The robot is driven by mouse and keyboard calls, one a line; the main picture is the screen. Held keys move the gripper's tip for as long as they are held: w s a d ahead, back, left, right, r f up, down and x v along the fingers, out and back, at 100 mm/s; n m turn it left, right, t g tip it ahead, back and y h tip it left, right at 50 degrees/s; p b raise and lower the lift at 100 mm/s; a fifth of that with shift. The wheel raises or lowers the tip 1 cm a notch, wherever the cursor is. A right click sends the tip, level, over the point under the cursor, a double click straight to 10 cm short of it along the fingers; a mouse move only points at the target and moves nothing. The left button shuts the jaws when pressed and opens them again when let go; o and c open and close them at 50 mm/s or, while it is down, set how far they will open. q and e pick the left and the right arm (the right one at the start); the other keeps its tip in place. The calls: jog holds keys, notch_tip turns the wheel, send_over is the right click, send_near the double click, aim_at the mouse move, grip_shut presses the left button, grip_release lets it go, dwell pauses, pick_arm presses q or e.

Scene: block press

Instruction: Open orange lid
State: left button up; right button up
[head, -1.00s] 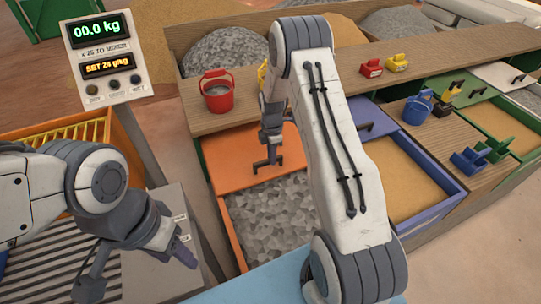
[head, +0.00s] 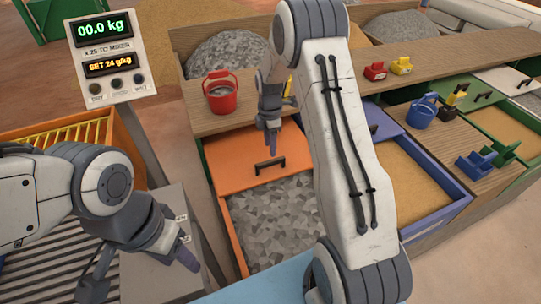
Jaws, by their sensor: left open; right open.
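The orange lid (head: 236,155) lies slid back over the rear of the orange bin (head: 233,236). Grey gravel (head: 275,215) is exposed in the front part of the bin. The lid's dark handle (head: 270,165) is near its front edge and stands free. My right gripper (head: 271,147) is open, just above and behind the handle, apart from it and holding nothing. My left gripper (head: 140,275) is open and empty at the lower left, over the grey box by the grate. My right arm hides the right side of the bin and lid.
A red bucket (head: 220,93) stands on the wooden shelf behind the lid. The scale display (head: 110,62) is at the upper left. A blue-framed sand bin (head: 415,185) lies to the right, with a blue bucket (head: 422,112) and scoops beyond it.

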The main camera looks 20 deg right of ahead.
jog(key=shift+r, duration=2)
